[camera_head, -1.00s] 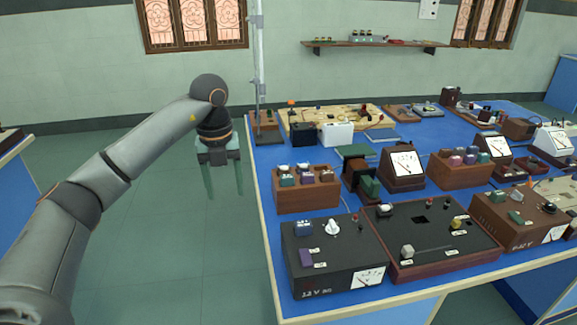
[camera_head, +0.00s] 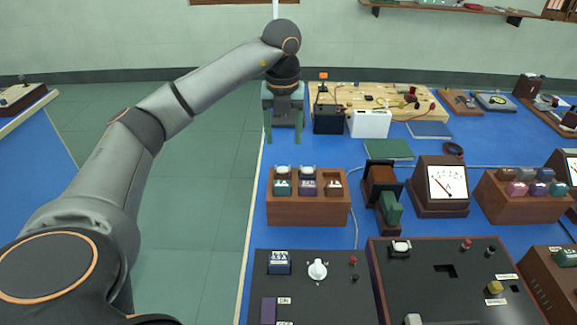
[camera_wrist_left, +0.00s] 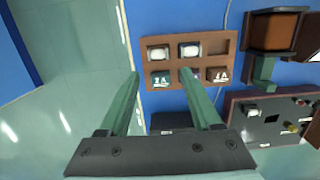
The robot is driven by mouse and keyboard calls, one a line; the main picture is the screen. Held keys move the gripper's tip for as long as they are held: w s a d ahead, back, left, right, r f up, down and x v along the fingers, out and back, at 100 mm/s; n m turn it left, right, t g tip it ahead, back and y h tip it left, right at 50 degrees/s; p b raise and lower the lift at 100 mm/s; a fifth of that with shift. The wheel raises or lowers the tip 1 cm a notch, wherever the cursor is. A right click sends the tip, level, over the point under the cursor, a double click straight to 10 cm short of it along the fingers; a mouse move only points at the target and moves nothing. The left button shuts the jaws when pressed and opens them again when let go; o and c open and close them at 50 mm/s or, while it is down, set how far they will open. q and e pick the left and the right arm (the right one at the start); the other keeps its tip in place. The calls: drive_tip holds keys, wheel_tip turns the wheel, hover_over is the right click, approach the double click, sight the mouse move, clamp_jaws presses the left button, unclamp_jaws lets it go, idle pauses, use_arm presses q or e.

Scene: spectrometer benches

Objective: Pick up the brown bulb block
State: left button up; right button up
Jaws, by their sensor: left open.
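The brown block (camera_head: 334,188), the likely brown bulb block, sits at the front right of a wooden box (camera_head: 308,211). In the left wrist view the brown block (camera_wrist_left: 218,75) shows white lettering at the right of the box's nearer row. Beside it are a purple block (camera_head: 308,188) and a green block (camera_head: 282,188). My left gripper (camera_head: 283,138) is open and points down, behind the box in the head view. In the left wrist view its right finger partly hides the purple block. No block is in its grasp. My right gripper is out of view.
Black box (camera_head: 329,120) and white box (camera_head: 370,124) stand close to the right of my left gripper. A meter (camera_head: 442,186) and other devices stand right of the wooden box. Black control panels (camera_head: 310,290) lie in front. The bench's left edge is close.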

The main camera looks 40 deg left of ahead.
use_arm(q)
hover_over(283, 167)
drive_tip(key=f, duration=0.4)
drive_tip(key=shift+s+d+f, duration=0.1)
drive_tip(key=shift+s+d, duration=0.15)
drive_tip(key=shift+d, duration=0.05)
drive_tip(key=shift+w+a+f, duration=0.1)
drive_tip(key=shift+a+f, duration=0.05)
drive_tip(key=shift+f, duration=1.3)
drive_tip(key=shift+w+a+f, duration=0.1)
drive_tip(key=shift+a+f, duration=0.05)
drive_tip(key=shift+f, duration=1.25)
clamp_jaws()
drive_tip(key=shift+r, duration=0.1)
